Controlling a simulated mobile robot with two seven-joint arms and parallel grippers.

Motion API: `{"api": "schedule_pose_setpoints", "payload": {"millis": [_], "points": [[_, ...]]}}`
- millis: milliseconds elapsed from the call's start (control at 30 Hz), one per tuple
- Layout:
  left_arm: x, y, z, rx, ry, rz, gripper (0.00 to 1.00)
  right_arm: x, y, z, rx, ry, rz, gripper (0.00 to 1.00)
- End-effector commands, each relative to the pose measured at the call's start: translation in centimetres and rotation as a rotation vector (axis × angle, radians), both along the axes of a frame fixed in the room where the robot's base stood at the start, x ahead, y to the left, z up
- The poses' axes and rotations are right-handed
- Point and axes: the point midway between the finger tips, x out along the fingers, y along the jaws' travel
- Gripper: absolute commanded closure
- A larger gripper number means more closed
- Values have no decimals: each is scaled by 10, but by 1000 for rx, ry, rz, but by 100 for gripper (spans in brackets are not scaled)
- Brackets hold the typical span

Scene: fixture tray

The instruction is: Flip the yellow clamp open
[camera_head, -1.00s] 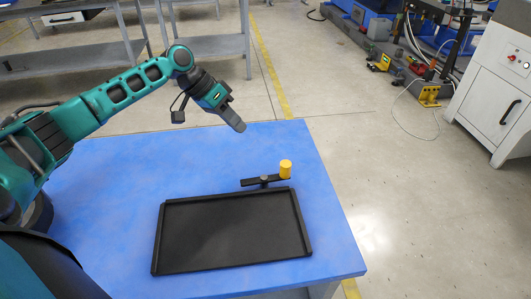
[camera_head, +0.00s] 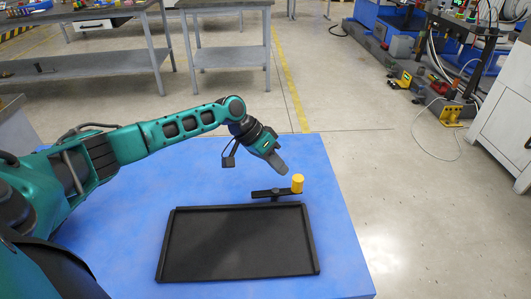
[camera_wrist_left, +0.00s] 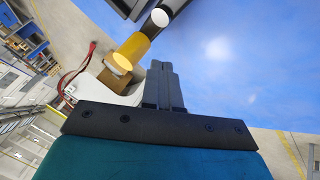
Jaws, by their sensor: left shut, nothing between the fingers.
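The clamp is a black bar (camera_head: 268,194) with a yellow cylindrical knob (camera_head: 297,184) upright on its right end, at the back edge of the black tray (camera_head: 166,245). My left gripper (camera_head: 283,170) is shut and empty, just above and behind the bar, left of the knob. In the left wrist view, the shut fingers (camera_wrist_left: 163,80) point toward the bar, and the yellow knob (camera_wrist_left: 134,46) is close beside them on the left. A small gap seems to remain; contact cannot be told. My right gripper is out of view.
The tray is empty and lies on a blue table (camera_head: 110,195). The table is clear around the tray. Grey workbenches (camera_head: 225,57) stand behind, and a white cabinet (camera_head: 508,120) stands off to the right.

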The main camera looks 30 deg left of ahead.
Motion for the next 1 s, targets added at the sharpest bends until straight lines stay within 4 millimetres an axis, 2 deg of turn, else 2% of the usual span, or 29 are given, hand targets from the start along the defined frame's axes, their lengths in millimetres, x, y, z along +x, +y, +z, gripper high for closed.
{"api": "schedule_pose_setpoints", "payload": {"millis": [200,567,800,1000], "points": [[-5,-16,0,1,3,1,100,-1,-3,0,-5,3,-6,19],[-5,-18,0,1,2,0,100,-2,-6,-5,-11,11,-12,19],[-8,-30,0,-1,3,-90,100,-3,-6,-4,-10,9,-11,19],[-9,-32,-1,-3,5,-99,100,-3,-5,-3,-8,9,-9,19]]}}
